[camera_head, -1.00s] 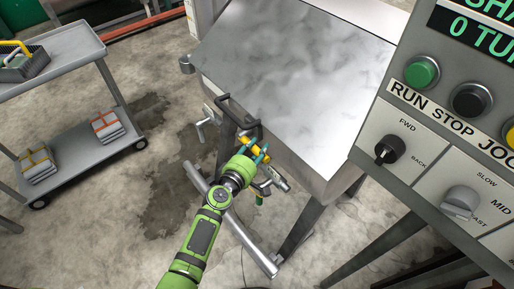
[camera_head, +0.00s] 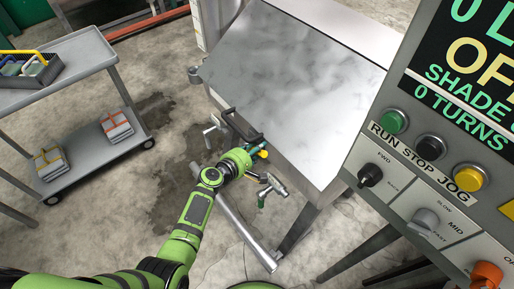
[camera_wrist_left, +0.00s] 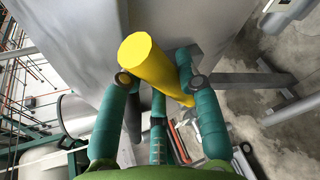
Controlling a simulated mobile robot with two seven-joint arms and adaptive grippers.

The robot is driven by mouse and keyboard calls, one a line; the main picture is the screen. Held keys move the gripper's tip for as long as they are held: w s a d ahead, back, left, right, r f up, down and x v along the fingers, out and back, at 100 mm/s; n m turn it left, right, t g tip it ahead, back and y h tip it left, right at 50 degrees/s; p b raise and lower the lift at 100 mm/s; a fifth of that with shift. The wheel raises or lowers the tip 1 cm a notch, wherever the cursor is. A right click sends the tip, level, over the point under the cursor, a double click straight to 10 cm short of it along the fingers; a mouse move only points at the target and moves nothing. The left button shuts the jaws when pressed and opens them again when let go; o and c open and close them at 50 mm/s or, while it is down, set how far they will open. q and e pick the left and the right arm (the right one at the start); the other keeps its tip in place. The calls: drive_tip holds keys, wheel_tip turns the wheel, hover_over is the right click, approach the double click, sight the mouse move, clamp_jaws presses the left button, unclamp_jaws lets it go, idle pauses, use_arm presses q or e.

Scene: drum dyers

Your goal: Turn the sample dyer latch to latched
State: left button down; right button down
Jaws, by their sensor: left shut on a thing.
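The sample dyer (camera_head: 292,80) is a steel box with a broad sloping lid and a dark bar handle (camera_head: 238,127) at its front edge. The latch is a yellow handle on the dyer's front. In the head view only a small yellow end of the latch (camera_head: 263,154) shows beside my left gripper (camera_head: 253,151). In the left wrist view the thick yellow latch (camera_wrist_left: 150,62) runs between the teal fingers of my left gripper (camera_wrist_left: 160,85), which is shut on it. The latch's pivot is hidden. My right gripper is not in view.
A metal valve with a green grip (camera_head: 268,188) is just below the gripper, and a tap (camera_head: 213,131) is to its left. A control panel (camera_head: 400,190) stands at right. A grey cart (camera_head: 75,75) is at left, with open floor between.

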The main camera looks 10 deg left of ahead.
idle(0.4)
use_arm(q)
drive_tip(key=c, duration=0.8)
unclamp_jaws()
drive_tip(key=shift+c, duration=0.2)
drive_tip(key=shift+r, duration=0.1)
drive_tip(key=v, duration=0.8)
